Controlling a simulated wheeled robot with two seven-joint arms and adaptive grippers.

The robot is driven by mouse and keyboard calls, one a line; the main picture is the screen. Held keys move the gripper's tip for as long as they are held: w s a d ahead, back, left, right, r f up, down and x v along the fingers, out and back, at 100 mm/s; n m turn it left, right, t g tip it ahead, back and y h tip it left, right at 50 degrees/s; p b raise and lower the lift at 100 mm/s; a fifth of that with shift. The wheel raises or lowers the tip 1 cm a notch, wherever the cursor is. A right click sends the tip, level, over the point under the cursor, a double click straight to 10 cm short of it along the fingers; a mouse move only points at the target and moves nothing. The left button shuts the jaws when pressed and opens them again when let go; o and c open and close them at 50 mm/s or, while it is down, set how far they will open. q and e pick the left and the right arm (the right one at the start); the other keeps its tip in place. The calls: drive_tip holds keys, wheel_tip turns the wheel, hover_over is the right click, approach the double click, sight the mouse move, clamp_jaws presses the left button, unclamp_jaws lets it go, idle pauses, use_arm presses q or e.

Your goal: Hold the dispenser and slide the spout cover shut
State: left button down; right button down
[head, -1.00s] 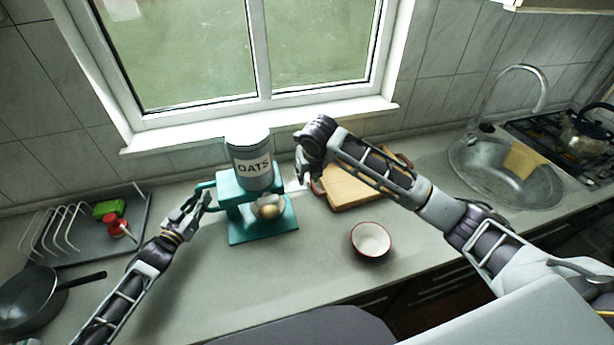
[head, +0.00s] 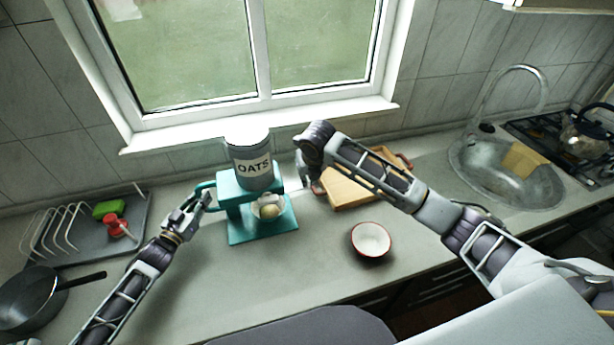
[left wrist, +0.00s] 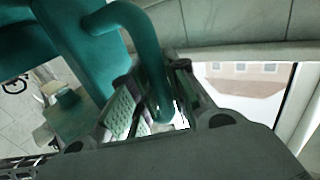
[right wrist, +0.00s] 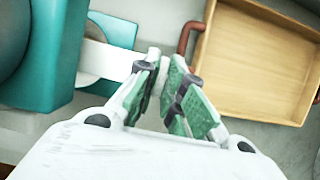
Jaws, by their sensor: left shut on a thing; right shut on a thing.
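The teal dispenser (head: 236,188) stands upright on the counter with a grey canister (head: 250,165) labelled OATS on top. My left gripper (head: 200,202) is shut on the curved teal handle (left wrist: 128,22) on its left side. The white spout cover (right wrist: 107,60) is a flat strip sticking out of the dispenser's right side. My right gripper (right wrist: 160,82) is shut on its outer end, and the fingers hide that end. In the head view my right gripper (head: 305,182) is beside the dispenser. A white vessel with tan content (head: 269,211) sits below the spout.
A wooden tray (head: 350,195) with reddish handles lies close to the right gripper. A red-rimmed white bowl (head: 371,240) is on the counter in front. A dish rack (head: 80,243) and dark pan (head: 27,297) are left. The sink (head: 500,170) is right.

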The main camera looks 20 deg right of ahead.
sight(292, 184)
drive_tip(key=shift+a, duration=2.35)
drive_tip(key=c, duration=1.5)
unclamp_jaws()
drive_tip(key=shift+r, duration=0.1)
drive_tip(key=shift+v, duration=5.95)
